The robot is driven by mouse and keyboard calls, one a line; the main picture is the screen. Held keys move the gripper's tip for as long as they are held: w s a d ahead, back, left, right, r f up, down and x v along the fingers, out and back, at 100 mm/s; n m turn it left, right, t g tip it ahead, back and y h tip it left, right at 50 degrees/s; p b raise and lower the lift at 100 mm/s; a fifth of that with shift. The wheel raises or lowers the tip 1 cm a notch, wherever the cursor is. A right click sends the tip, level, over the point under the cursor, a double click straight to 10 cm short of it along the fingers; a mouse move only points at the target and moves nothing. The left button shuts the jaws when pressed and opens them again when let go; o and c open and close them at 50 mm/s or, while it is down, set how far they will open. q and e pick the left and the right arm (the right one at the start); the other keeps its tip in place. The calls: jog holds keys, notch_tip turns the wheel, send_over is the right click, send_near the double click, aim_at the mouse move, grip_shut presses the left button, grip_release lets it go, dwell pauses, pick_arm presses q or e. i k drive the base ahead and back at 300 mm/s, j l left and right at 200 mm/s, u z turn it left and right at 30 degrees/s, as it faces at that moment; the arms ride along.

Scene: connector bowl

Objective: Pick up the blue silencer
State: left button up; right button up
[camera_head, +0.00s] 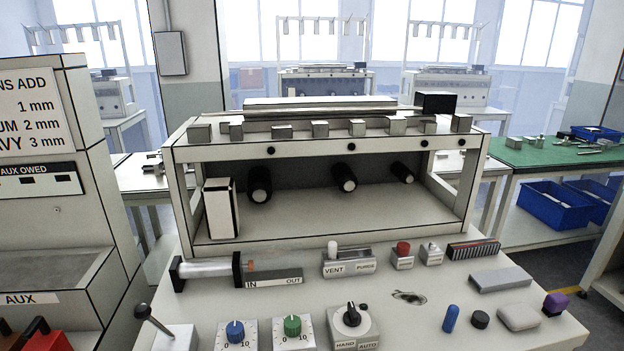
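A small blue cylinder with a rounded top (451,318), which fits the blue silencer, stands upright at the front right of the light bench top. It is just left of a short black round piece (480,319) and apart from it. Neither of my grippers shows in the head view, so I cannot see whether they are open or shut.
A grey rounded block (518,316) and a purple-topped piece (555,303) lie further right. A HAND/AUTO switch box (353,326) and blue (235,331) and green dials (292,325) stand to the left. A grey bar (500,280) lies behind. Bare bench surrounds the cylinder's left side.

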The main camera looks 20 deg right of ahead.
aim_at(451, 317)
jog(key=z, duration=1.5)
